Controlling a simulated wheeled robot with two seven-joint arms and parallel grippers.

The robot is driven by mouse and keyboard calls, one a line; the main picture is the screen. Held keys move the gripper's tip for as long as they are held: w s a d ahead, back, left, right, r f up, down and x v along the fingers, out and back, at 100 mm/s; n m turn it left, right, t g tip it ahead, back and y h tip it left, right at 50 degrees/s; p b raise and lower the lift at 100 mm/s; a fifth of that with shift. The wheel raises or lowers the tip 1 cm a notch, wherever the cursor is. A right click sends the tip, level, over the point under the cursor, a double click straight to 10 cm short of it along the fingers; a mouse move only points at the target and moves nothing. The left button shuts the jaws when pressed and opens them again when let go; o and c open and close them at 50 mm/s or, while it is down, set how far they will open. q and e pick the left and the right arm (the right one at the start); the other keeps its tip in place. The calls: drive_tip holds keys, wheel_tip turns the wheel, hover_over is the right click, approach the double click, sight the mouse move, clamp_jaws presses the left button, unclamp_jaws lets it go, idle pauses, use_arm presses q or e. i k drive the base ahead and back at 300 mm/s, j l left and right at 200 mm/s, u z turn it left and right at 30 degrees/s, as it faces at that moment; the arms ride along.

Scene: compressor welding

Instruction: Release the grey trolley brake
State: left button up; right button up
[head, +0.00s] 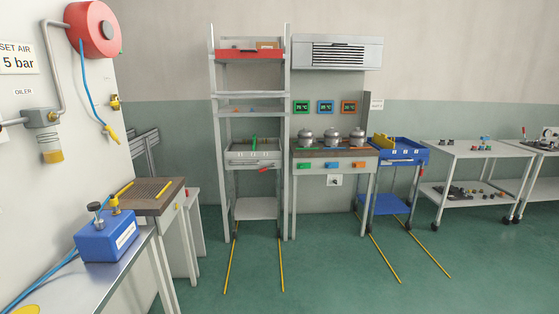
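A grey trolley (257,208) stands in the lower part of a tall grey rack, at the head of two yellow floor lines. Its grey top tray (240,158) has an upright green piece (253,141) in it. A small red handle (264,170) sticks out below the tray at the front right. I cannot tell whether this handle is the brake or how the brake is set. The trolley's wheels are too small to make out. Neither of my grippers is in view.
A blue trolley (391,204) stands right of a bench (333,153) with several metal pots. Grey-white carts (468,150) are at the far right. A metal table (125,258) with a blue box (106,236) is at the left front. The green floor (315,275) ahead is clear.

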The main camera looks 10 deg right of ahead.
sight(274, 165)
drive_tip(key=i+z, duration=0.25)
drive_tip(key=i, duration=1.5)
drive_tip(key=i+u, duration=0.15)
drive_tip(key=u, duration=0.3)
drive_tip(key=i+u, duration=0.2)
drive_tip(key=u, duration=0.2)
drive_tip(key=i+l+u, duration=0.4)
drive_tip(key=i+l, duration=0.8)
drive_tip(key=i, duration=0.1)
